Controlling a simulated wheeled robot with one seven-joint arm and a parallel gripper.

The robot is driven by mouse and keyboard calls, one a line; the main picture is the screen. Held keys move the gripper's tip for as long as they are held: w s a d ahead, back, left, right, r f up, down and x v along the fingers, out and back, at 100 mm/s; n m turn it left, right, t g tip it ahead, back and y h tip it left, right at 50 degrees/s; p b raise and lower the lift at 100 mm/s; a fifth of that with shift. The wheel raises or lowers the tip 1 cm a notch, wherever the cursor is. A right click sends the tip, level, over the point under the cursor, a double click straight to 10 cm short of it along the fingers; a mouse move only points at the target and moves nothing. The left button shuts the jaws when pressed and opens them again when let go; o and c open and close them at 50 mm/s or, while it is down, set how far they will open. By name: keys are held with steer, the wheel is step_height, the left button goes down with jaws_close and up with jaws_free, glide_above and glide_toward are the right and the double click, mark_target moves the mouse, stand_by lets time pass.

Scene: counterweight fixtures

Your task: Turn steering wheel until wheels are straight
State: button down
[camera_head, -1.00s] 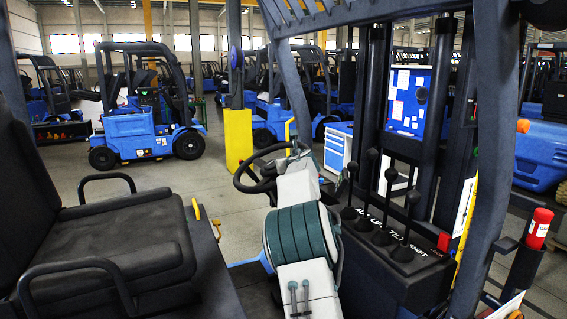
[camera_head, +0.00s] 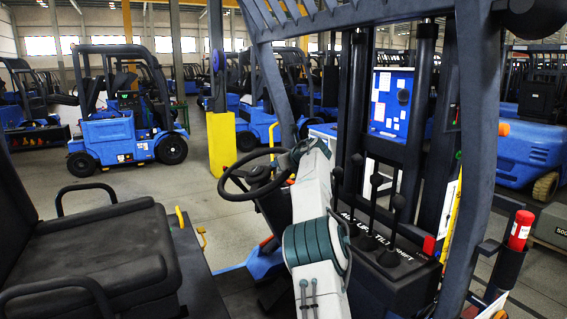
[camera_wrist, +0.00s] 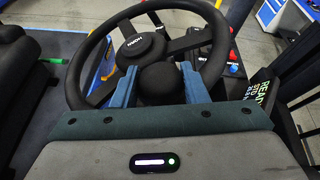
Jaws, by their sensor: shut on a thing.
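The black steering wheel (camera_head: 226,187) stands tilted on its column in front of the seat, and its rim and hub (camera_wrist: 138,44) show in the wrist view. A round black knob (camera_wrist: 160,84) sits at the near part of the rim in the wrist view. My gripper (camera_wrist: 160,80) has its two blue fingers on either side of this knob, shut on it. In the head view my gripper (camera_head: 292,158) is at the wheel's right side, partly hidden by my white and green arm. The truck's road wheels that the steering turns cannot be made out.
The black seat (camera_head: 95,250) with armrests is at left. Labelled levers (camera_head: 375,215) rise from a black console right of my arm. A dark frame post (camera_head: 470,150) and a red cylinder (camera_head: 520,230) stand at right. Other blue forklifts (camera_head: 120,130) are parked behind.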

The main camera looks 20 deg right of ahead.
steer(key=shift+r, duration=0.15)
steer(key=c, duration=0.9)
jaws_free()
steer(key=shift+w, duration=0.1)
steer(key=shift+s+b, duration=0.35)
steer(key=b+v, duration=0.5)
steer(key=v, duration=0.8)
steer(key=shift+s+b, duration=0.1)
steer(key=shift+b, duration=0.3)
